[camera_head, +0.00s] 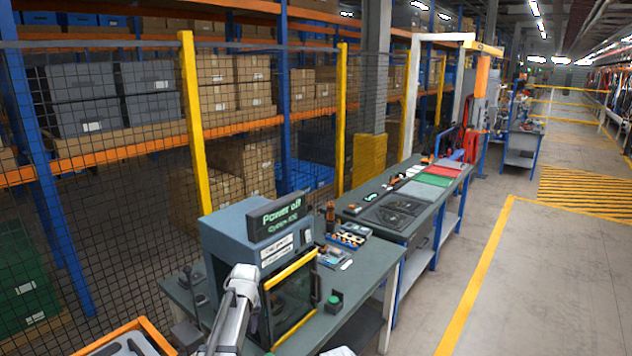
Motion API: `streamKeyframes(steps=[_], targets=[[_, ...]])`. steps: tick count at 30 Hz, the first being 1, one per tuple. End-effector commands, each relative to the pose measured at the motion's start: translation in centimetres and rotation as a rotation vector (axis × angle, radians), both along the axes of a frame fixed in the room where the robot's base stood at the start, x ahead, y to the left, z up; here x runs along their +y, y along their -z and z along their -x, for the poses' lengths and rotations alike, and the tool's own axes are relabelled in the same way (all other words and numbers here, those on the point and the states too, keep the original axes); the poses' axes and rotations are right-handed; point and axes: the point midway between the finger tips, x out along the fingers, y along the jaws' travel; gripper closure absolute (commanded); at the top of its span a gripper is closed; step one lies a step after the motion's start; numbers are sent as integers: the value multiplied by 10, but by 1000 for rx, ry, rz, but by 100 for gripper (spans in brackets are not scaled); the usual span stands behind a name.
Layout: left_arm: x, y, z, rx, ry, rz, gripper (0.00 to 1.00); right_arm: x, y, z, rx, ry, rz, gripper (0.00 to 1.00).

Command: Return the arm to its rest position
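My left arm (236,305) shows as a light grey link rising from the bottom edge, in front of the left side of a grey-blue machine (230,235). Its fingers cannot be made out against the dark machine, so I cannot tell whether the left gripper is open or shut. A small pale piece at the bottom edge right of the machine may be part of my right arm; no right gripper shows.
The machine stands on a grey-green bench (365,262) with a green button box (334,302). An orange-rimmed crate (145,325) is at bottom left. A mesh fence with yellow posts (196,120) runs behind. The floor aisle (560,280) on the right is clear.

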Motion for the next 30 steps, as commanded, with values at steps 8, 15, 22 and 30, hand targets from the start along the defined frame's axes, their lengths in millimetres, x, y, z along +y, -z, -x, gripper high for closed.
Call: streamKeyframes(steps=[8,15,22,30], targets=[[-107,95,167,145,326,-5,52,0,91,-1,-1,-14,1,50],[-145,139,269,240,540,-12,52,0,134,-1,-2,-23,2,50],[-153,148,300,275,614,-15,52,0,144,-1,-1,-27,2,50],[-154,147,300,276,615,-15,52,0,143,-1,-1,-27,2,50]])
